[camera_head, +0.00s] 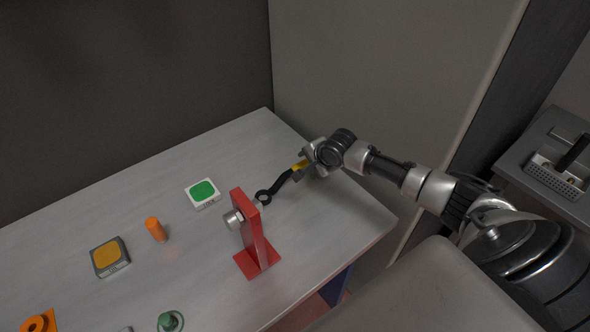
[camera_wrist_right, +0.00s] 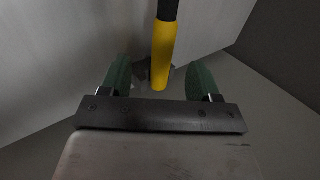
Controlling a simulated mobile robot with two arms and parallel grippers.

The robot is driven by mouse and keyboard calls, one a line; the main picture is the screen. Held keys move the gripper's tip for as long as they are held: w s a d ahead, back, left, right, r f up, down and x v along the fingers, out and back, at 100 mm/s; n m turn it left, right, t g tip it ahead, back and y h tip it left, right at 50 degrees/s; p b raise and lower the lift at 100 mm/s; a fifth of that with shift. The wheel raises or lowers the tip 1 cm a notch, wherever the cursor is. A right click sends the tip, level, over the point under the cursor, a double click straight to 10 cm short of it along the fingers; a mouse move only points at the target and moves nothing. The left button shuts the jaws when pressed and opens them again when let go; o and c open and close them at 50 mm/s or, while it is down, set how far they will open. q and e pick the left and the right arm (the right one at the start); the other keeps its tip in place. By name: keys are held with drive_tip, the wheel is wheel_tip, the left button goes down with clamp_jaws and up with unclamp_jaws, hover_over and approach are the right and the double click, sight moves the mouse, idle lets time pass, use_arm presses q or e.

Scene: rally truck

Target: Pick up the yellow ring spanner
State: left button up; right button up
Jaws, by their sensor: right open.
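The ring spanner (camera_head: 281,183) has a black shank with a ring at its left end and a yellow handle end. Its ring is by the bolt on the red upright stand (camera_head: 254,230); I cannot tell whether it is seated there. My right gripper (camera_head: 309,168) is at the yellow end. In the right wrist view, the yellow handle (camera_wrist_right: 162,55) lies between the two green fingertips (camera_wrist_right: 158,80), with a gap on each side. The right gripper is open and holds nothing. My left gripper is not in view.
On the grey table (camera_head: 130,200) are a green-topped button box (camera_head: 203,193), an orange cylinder (camera_head: 155,229), a yellow-topped box (camera_head: 109,257), an orange part (camera_head: 38,321) and a green knob (camera_head: 170,321). A wall stands behind the table. A grey basket (camera_head: 556,178) is at the right.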

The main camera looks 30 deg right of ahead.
sight(299, 166)
drive_tip(key=shift+x, duration=1.05)
drive_tip(key=shift+w+a+f+p, duration=0.3)
drive_tip(key=shift+w+f, duration=0.2)
drive_tip(key=shift+w, duration=0.2)
drive_tip(key=x, duration=0.3)
drive_tip(key=shift+a, duration=0.15)
drive_tip(key=shift+w+f, duration=0.25)
drive_tip(key=shift+f, duration=0.15)
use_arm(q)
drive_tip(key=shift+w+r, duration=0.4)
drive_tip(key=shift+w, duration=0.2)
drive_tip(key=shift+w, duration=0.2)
use_arm(e)
clamp_jaws()
drive_tip(key=shift+r, duration=0.2)
